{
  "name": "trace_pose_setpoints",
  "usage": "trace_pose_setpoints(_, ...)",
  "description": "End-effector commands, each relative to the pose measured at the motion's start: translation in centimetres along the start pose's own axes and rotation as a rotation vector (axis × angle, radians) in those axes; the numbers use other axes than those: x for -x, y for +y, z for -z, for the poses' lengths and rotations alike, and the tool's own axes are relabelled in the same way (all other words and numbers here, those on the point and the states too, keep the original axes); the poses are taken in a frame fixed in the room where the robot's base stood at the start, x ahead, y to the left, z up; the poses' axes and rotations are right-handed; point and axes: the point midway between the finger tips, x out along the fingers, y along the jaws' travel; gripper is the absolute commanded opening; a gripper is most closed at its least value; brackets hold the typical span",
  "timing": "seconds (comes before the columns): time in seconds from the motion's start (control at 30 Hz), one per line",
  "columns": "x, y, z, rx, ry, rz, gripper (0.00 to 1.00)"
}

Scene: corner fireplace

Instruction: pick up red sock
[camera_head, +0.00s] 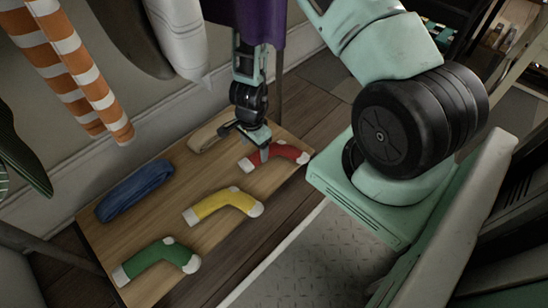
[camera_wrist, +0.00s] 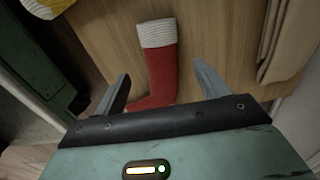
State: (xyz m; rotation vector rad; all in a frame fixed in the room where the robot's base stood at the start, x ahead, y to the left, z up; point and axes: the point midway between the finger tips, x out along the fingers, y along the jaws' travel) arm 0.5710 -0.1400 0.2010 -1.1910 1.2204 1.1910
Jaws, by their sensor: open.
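The red sock (camera_head: 284,151) with white ends lies on the wooden board (camera_head: 170,226), at its far right end in the head view. In the wrist view the red sock (camera_wrist: 161,72) runs up between my two fingers, its white cuff at the top and its toe end partly hidden by my gripper. My gripper (camera_head: 262,152) is over the sock in the head view. In the wrist view my gripper (camera_wrist: 160,85) is open, one finger on each side of the sock, with nothing held. I cannot tell the exact height of the fingertips above the board.
A yellow sock (camera_head: 225,204), a green sock (camera_head: 160,260), a folded blue cloth (camera_head: 135,190) and a folded beige cloth (camera_head: 212,132) lie on the same board. Orange-striped stockings (camera_head: 78,62) and a purple cloth (camera_head: 262,22) hang above. Bare board separates the items.

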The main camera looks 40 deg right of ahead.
Motion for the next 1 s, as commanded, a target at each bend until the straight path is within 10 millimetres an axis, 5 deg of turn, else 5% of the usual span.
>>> trace_pose_setpoints(0.33, -4.8, 0.0, 0.0, 0.001, 0.0, 0.0, 0.73)
trace_pose_setpoints(0.67, -5.0, 0.0, 0.0, 0.0, 0.0, 0.0, 0.73)
trace_pose_setpoints(0.87, -5.0, 0.0, 0.0, 0.0, 0.0, 0.0, 0.27)
trace_pose_setpoints(1.0, -5.0, 0.0, 0.0, 0.0, 0.0, 0.0, 0.26)
